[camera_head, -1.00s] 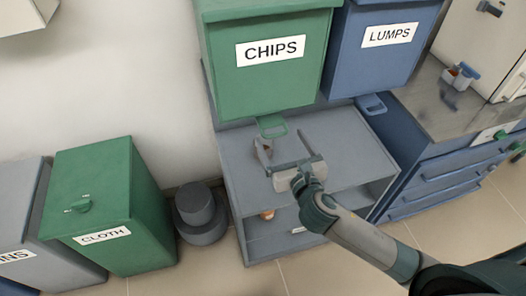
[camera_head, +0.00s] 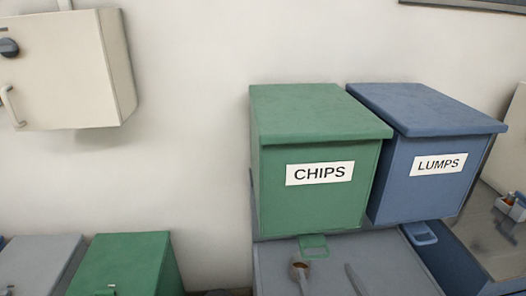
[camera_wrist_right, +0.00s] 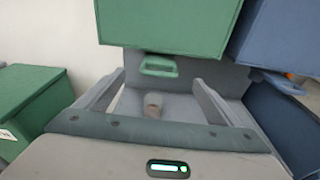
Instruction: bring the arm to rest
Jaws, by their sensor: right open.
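My right gripper (camera_head: 328,272) shows at the bottom of the head view, only its two fingers in the picture. The fingers are spread apart over the grey shelf unit below the bins. In the right wrist view my right gripper (camera_wrist_right: 158,82) is open, with nothing clasped. A small brown round object (camera_wrist_right: 153,104) stands on the grey surface between and beyond the fingers. It also shows in the head view (camera_head: 299,269), close to the left finger. My left gripper is not in view.
The green CHIPS bin (camera_head: 314,203) and the blue LUMPS bin (camera_head: 430,190) stand just above and behind the gripper. A green handle (camera_head: 314,246) juts out below CHIPS. A green bin (camera_head: 126,262) is at lower left, and a cream wall box (camera_head: 66,72) at upper left.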

